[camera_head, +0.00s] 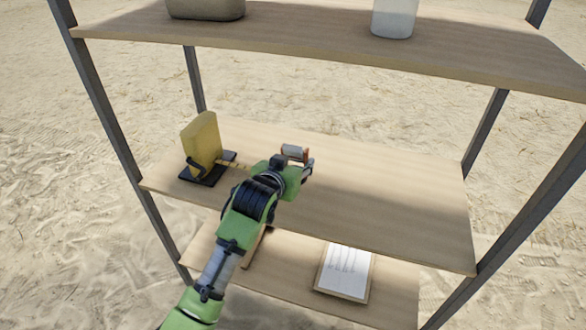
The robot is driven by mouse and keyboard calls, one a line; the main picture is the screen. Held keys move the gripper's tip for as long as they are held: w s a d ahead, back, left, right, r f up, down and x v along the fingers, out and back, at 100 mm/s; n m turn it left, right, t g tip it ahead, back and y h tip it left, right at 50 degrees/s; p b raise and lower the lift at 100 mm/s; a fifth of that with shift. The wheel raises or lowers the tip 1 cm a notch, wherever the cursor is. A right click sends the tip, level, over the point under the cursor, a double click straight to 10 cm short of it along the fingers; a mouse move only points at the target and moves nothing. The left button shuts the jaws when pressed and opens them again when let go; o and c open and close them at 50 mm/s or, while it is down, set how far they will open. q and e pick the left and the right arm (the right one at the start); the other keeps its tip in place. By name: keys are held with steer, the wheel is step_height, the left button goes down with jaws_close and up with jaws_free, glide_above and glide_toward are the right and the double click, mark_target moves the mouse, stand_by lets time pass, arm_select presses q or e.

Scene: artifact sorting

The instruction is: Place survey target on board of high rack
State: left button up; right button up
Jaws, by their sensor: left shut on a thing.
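My left gripper (301,165) reaches over the middle board (385,190) of the rack. It is shut on a small grey thing with orange-brown ends (294,152), which looks like the survey target, though it is too small to be sure. The fingers hide part of it. I cannot tell whether it touches the board or is held just above it. The rack also has a top board (290,35) and a lower board (290,270). My right gripper is not in view.
A yellow block (201,140) stands on a black base (208,170) at the middle board's left. The top board bears a brown container (205,8) and a white container (394,16). A framed sheet (345,272) lies on the lower board. The middle board's right is clear. Grey posts (100,110) stand at the corners.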

arm_select(q)
steer(key=shift+w+f, duration=0.9)
steer(key=shift+w, duration=0.05)
steer(key=f+p, duration=0.1)
steer(key=f, duration=0.2)
steer(key=shift+w+a+p, duration=0.1)
steer(key=shift+w+p, duration=0.1)
steer(key=shift+p, duration=0.15)
steer(key=shift+f, duration=0.25)
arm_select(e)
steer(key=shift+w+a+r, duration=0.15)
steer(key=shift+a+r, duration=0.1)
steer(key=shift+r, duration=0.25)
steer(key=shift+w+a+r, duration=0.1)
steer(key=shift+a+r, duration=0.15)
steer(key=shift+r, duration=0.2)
arm_select(q)
steer(key=shift+f, duration=0.2)
steer(key=o, duration=1.3)
steer(key=shift+o, duration=0.2)
steer(key=shift+s, duration=0.1)
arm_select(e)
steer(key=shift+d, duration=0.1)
